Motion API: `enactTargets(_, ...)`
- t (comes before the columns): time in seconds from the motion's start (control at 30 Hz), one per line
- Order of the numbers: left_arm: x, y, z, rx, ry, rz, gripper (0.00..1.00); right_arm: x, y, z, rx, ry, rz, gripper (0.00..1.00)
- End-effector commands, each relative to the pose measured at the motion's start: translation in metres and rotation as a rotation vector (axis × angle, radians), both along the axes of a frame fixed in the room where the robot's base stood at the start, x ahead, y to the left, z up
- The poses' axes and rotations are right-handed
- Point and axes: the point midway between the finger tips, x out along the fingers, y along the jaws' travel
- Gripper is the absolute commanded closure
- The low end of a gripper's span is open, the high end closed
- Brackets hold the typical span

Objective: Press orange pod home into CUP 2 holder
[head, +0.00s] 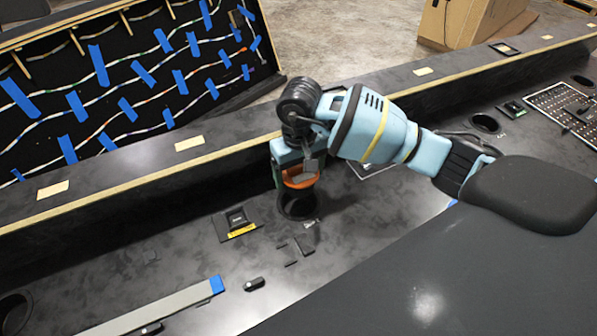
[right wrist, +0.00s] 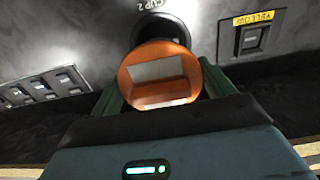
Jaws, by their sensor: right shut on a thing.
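The orange pod (head: 301,180) is held by my right gripper (head: 298,172), whose jaws are shut on it. In the right wrist view the pod (right wrist: 143,92) shows a round face with a rectangular recess, between the two green fingers. The CUP 2 holder (head: 297,207) is a dark round opening in the console. In the head view the pod overlaps the holder's far side. In the right wrist view the holder (right wrist: 165,22) lies just beyond the pod, with the upside-down CUP 2 label beside it. The pod hides part of the holder, and the gap between them is unclear. My left gripper is out of view.
A switch with a yellow label (head: 238,226) sits left of the holder. A raised ledge (head: 130,195) runs behind. A grey bar with a blue end (head: 170,308) lies at front left. Another round opening (head: 485,122) is at right.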

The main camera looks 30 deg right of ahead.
Motion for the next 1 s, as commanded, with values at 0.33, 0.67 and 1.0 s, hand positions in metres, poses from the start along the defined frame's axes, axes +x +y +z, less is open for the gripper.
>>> enactTargets(0.33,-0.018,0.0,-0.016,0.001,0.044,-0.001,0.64,-0.001,0.0,-0.024,0.001,0.003,0.0,0.39)
enactTargets(0.67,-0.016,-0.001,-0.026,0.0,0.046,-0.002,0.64,-0.001,0.001,-0.051,0.001,0.002,0.001,0.39)
enactTargets(1.0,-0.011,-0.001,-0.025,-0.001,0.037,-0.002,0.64,0.0,0.0,-0.051,0.001,-0.002,0.001,0.39)
